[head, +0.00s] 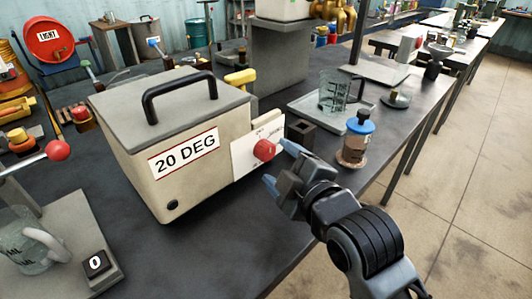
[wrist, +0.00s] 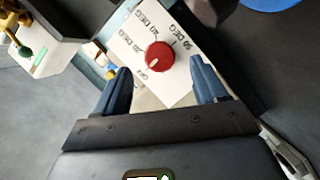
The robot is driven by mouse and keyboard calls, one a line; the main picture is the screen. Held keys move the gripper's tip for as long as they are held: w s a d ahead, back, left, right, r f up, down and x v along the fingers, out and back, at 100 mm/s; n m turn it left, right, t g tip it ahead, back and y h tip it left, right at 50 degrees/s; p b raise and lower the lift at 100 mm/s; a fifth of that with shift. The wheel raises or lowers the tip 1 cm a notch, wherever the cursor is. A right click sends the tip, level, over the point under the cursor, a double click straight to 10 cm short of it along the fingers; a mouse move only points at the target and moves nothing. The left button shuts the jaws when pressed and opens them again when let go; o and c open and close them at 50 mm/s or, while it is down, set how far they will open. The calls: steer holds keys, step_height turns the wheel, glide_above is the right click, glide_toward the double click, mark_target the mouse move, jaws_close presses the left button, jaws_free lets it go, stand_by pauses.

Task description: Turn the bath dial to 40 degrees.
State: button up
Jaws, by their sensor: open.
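The bath is a beige box (head: 150,135) with a grey lid and black handle; its front sign (head: 184,153) reads "20 DEG". The red dial (head: 264,150) sits on a white plate (head: 243,158) at its right side. In the wrist view the dial (wrist: 160,57) has a pale mark pointing lower left, towards OFF; 20, 40 and 60 DEG are printed around it. My gripper (head: 281,166) is open and empty, facing the dial. In the wrist view its blue fingers (wrist: 163,84) frame the dial from left and right, apparently short of it.
A blue-capped bottle (head: 355,140) stands close right of my gripper. A glass beaker (head: 340,95) on a scale stands behind it. A stand with a red-knobbed lever (head: 57,150) is at left.

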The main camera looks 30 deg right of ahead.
mark_target(270, 154)
steer(key=shift+x, duration=2.35)
steer(key=c, duration=1.1)
